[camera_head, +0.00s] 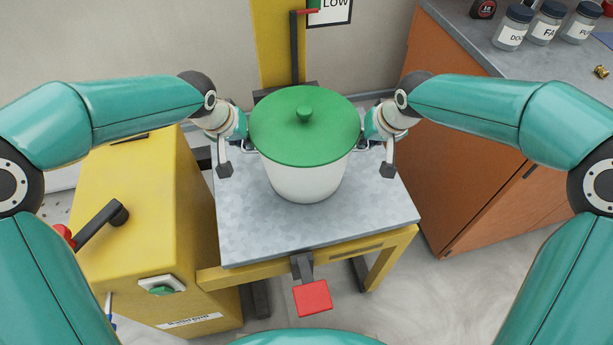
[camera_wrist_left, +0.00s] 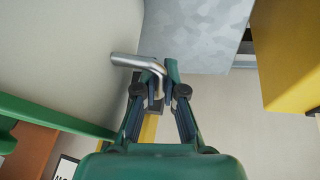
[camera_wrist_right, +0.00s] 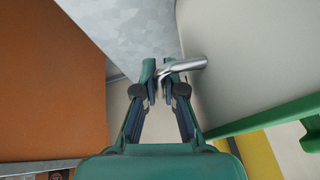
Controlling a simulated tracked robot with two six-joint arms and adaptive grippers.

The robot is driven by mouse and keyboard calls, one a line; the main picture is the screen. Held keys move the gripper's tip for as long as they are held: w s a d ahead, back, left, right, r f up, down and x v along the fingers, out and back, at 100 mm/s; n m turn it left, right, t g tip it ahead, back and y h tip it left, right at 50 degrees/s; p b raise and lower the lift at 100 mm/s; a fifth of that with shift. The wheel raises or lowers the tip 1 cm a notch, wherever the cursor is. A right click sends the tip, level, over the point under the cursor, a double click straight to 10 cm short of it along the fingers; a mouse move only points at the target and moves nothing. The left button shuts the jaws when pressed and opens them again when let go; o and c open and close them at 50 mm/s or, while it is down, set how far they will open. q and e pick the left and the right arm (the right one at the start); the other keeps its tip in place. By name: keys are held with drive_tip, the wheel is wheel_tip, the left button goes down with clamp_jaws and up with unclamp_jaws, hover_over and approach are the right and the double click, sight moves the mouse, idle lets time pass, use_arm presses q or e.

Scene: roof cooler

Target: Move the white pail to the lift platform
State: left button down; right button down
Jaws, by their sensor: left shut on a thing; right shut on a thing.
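The white pail (camera_head: 306,182) with a green lid (camera_head: 300,125) is upright over the grey metal lift platform (camera_head: 245,235), toward its back half. Whether its base touches the platform is hard to tell. My left gripper (camera_head: 246,140) is at the pail's left side and is shut on a bent metal handle (camera_wrist_left: 140,63). My right gripper (camera_head: 365,140) is at the right side and is shut on the other metal handle (camera_wrist_right: 185,66). The fingertips are small and partly hidden in the head view, but both wrist views show them at the handles.
A yellow cabinet (camera_head: 150,200) with a black lever (camera_head: 100,222) and green button (camera_head: 161,290) stands left of the platform. A red pedal (camera_head: 312,298) sits at the platform's front. An orange-brown cabinet (camera_head: 490,150) with jars on top stands close on the right.

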use_arm(q)
drive_tip(key=c, duration=1.4)
unclamp_jaws()
drive_tip(key=shift+a+f, duration=0.15)
use_arm(e)
drive_tip(key=c, duration=1.4)
unclamp_jaws()
drive_tip(key=shift+d+f, duration=0.1)
drive_tip(key=shift+d, duration=0.05)
use_arm(q)
drive_tip(key=shift+o, duration=0.7)
use_arm(e)
drive_tip(key=shift+o, duration=0.7)
use_arm(q)
drive_tip(key=v, duration=0.8)
use_arm(e)
drive_tip(key=v, duration=1.1)
drive_tip(key=shift+s+r, duration=0.2)
drive_tip(key=shift+r, duration=0.2)
